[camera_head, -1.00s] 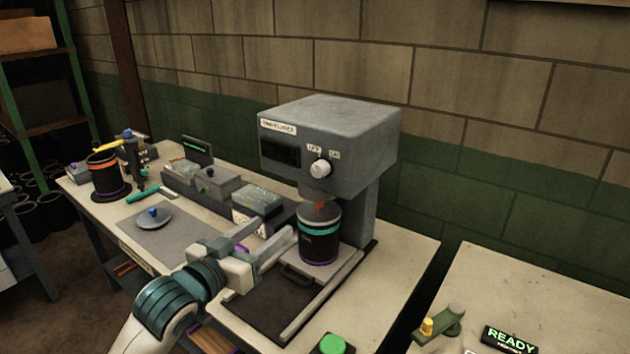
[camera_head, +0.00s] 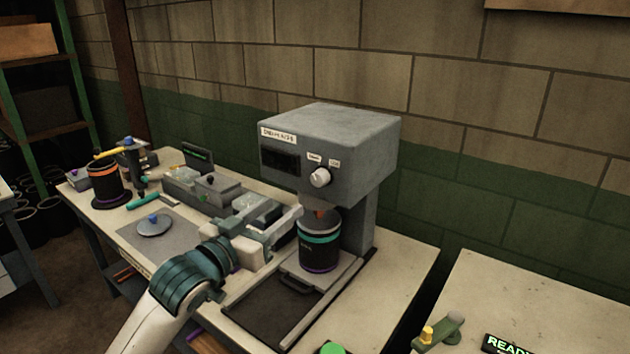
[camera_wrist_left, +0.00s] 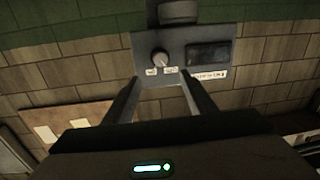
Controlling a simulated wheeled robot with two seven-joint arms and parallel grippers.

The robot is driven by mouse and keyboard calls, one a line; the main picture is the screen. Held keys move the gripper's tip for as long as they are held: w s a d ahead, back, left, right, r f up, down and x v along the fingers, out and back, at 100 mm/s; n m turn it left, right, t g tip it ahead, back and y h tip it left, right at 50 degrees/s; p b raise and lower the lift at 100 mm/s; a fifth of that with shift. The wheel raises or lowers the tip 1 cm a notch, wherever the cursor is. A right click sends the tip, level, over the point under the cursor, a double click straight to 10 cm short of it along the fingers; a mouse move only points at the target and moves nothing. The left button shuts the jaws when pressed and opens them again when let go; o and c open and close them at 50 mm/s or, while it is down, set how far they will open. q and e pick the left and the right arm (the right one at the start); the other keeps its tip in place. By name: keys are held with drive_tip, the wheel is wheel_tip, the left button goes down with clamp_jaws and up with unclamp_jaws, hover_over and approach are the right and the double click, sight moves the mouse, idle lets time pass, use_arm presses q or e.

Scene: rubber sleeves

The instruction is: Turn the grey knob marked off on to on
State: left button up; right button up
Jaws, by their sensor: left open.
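The grey knob (camera_head: 320,177) is on the front of a grey machine (camera_head: 345,135), below two small white labels. Its pointer direction is too small to tell. In the left wrist view the knob (camera_wrist_left: 160,58) shows upside down beyond the fingers, with a dark display window beside it. My left gripper (camera_head: 292,221) is open and empty, below and left of the knob and apart from it. In the left wrist view its two fingers (camera_wrist_left: 160,83) spread either side of the knob's line. My right gripper is not in view.
A black can with teal and purple bands (camera_head: 319,245) stands under the machine's head, close beside my left gripper. Grey bins (camera_head: 210,190) and a round lid (camera_head: 153,224) lie on the bench to the left. A green button (camera_head: 333,348) is at the bench's front.

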sight(317, 181)
use_arm(q)
drive_tip(key=p+x, duration=0.4)
drive_tip(key=x, duration=0.9)
drive_tip(key=shift+w+d+r, duration=0.1)
drive_tip(key=shift+w+d, duration=0.1)
drive_tip(key=shift+w+d+p, duration=0.35)
drive_tip(key=shift+w, duration=0.15)
drive_tip(key=shift+c, duration=1)
drive_tip(key=c, duration=0.9)
